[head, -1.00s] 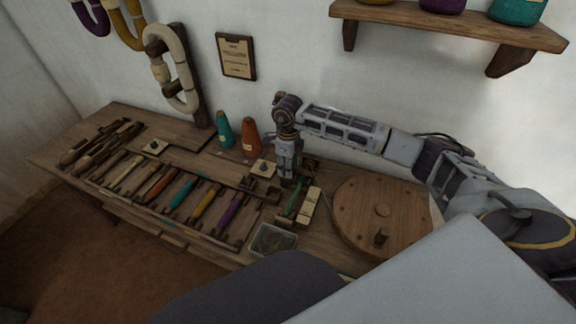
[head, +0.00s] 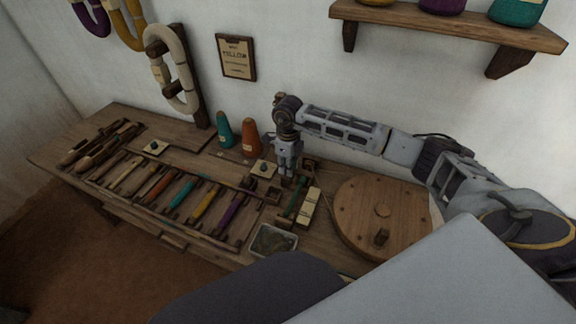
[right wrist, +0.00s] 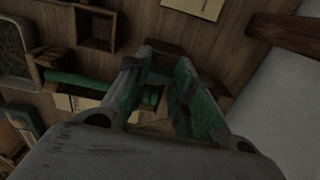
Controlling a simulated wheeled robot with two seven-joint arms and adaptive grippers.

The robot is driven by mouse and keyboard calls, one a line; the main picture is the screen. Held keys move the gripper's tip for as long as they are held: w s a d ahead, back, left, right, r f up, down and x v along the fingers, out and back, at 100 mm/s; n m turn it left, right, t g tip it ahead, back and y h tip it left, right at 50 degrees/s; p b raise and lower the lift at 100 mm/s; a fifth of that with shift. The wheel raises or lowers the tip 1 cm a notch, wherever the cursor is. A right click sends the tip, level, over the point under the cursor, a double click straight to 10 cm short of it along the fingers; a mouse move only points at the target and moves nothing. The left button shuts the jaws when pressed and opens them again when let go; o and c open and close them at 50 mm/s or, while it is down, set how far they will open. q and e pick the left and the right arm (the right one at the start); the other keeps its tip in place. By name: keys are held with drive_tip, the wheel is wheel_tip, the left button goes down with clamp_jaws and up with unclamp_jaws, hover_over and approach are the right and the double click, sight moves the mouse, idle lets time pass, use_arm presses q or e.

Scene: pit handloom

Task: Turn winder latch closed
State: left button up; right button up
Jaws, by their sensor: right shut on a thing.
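My right gripper (head: 286,176) reaches down to the small wooden winder at the back right part of the bench. In the right wrist view its two green-padded fingers (right wrist: 166,58) are close together around a small brown wooden piece, which looks like the winder latch (right wrist: 165,49). The fingers hide most of it, so its exact angle cannot be told. A green bobbin (right wrist: 82,81) lies in the winder beside the fingers; it also shows in the head view (head: 298,199). My left gripper is not in view.
A grey tray (head: 272,240) sits in front. Orange (head: 250,140) and teal cones (head: 224,131) stand behind, and a rack of coloured bobbins lies left.

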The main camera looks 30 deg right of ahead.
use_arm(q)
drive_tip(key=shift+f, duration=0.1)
use_arm(e)
drive_tip(key=shift+m+p, duration=0.3)
drive_tip(key=shift+m, duration=1.4)
drive_tip(key=m+p, duration=0.1)
drive_tip(key=m, duration=0.2)
drive_tip(key=shift+m+p, duration=0.3)
drive_tip(key=shift+p, duration=0.05)
drive_tip(key=m+p, duration=0.1)
drive_tip(key=m, duration=0.2)
drive_tip(key=shift+r+m+p, duration=0.1)
drive_tip(key=shift+m+p, duration=0.45)
drive_tip(key=shift+m, duration=0.65)
drive_tip(key=m+p, duration=0.1)
drive_tip(key=m, duration=0.3)
drive_tip(key=shift+p, duration=0.35)
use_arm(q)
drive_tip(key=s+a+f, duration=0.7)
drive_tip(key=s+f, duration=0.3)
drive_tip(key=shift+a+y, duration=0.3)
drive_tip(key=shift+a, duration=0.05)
use_arm(e)
drive_tip(key=shift+m, duration=0.6)
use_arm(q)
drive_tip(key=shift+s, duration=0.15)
